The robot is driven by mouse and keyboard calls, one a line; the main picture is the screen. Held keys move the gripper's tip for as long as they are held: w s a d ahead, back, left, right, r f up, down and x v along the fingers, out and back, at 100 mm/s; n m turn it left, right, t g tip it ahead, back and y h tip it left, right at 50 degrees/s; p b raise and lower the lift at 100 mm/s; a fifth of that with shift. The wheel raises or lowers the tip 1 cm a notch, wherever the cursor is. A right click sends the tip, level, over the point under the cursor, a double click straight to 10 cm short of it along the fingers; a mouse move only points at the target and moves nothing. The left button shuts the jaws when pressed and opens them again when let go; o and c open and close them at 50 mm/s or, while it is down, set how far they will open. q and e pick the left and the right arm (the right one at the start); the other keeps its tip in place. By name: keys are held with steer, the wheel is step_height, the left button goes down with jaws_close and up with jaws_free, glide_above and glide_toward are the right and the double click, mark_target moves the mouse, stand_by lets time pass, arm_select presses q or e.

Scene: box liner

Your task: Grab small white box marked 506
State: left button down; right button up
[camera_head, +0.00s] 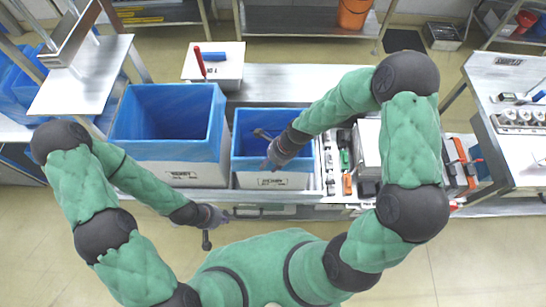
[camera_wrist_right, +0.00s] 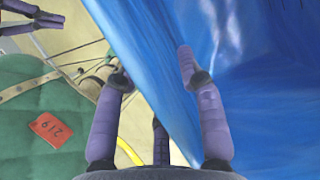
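The smaller white box (camera_head: 243,180) has a blue liner (camera_head: 250,150) folded over its rim and a small dark front label too blurred to read. No 506 can be made out. My right gripper (camera_head: 272,163) is at the front rim of this box. In the right wrist view its fingers (camera_wrist_right: 152,65) are spread, one on each side of the blue-lined wall (camera_wrist_right: 150,60), without a visible grip on it. My left gripper (camera_head: 215,218) is in front of the larger box, apart from both boxes; its finger opening is unclear. It also shows in the right wrist view (camera_wrist_right: 45,18).
A larger white box (camera_head: 150,172) with a blue liner stands left of the smaller one. Tools and parts (camera_head: 345,160) crowd the bench right of it. A small white platform (camera_head: 225,70) with a blue item is behind. A side table (camera_head: 510,75) stands at right.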

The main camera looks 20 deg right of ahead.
steer(key=shift+f, duration=0.25)
stand_by(0.5)
jaws_close()
steer(key=shift+w, duration=0.1)
